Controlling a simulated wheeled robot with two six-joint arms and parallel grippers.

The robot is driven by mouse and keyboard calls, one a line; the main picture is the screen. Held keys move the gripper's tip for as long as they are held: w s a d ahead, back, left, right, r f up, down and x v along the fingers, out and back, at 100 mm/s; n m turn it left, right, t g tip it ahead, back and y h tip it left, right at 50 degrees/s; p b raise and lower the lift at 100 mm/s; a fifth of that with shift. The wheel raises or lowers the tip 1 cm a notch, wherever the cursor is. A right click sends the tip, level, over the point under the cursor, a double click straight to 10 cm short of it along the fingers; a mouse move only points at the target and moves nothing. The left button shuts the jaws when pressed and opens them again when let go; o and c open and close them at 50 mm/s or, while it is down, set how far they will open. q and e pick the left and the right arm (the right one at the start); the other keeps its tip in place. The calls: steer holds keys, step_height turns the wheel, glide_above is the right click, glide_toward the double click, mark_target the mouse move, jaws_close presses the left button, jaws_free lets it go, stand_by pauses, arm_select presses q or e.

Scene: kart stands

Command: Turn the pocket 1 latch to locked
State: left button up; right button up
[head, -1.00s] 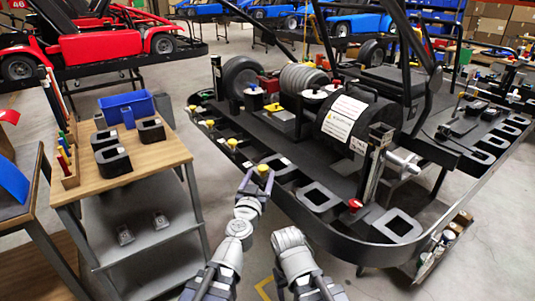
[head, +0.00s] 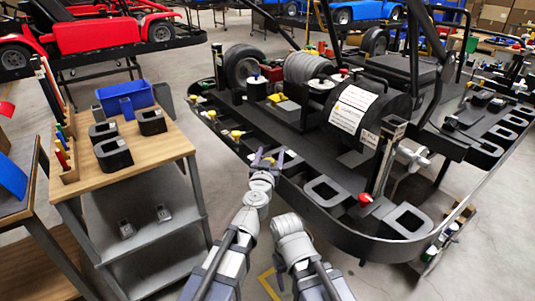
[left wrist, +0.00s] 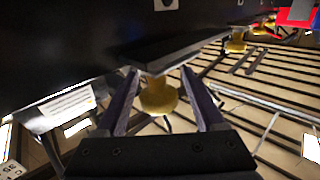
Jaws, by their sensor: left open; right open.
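My left gripper (head: 266,158) is at the front edge of the black kart stand, beside its row of pockets. In the left wrist view, a yellow latch knob (left wrist: 158,96) sits between the two spread fingers, under a dark plate; a gap shows on each side. The fingers are open and not closed on the knob. I cannot read a pocket number. Another yellow latch (head: 237,134) shows farther left along the edge. My right gripper's wrist end (head: 289,226) is low in the head view, short of the stand; its fingers are hidden.
The stand's rim (head: 330,225) curves close in front of my arms. A red knob (head: 365,199) is on the stand to the right. A wooden-top cart (head: 165,170) with black blocks and a blue bin (head: 125,97) stands at left. Grey floor between is free.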

arm_select(q)
jaws_close()
stand_by(0.6)
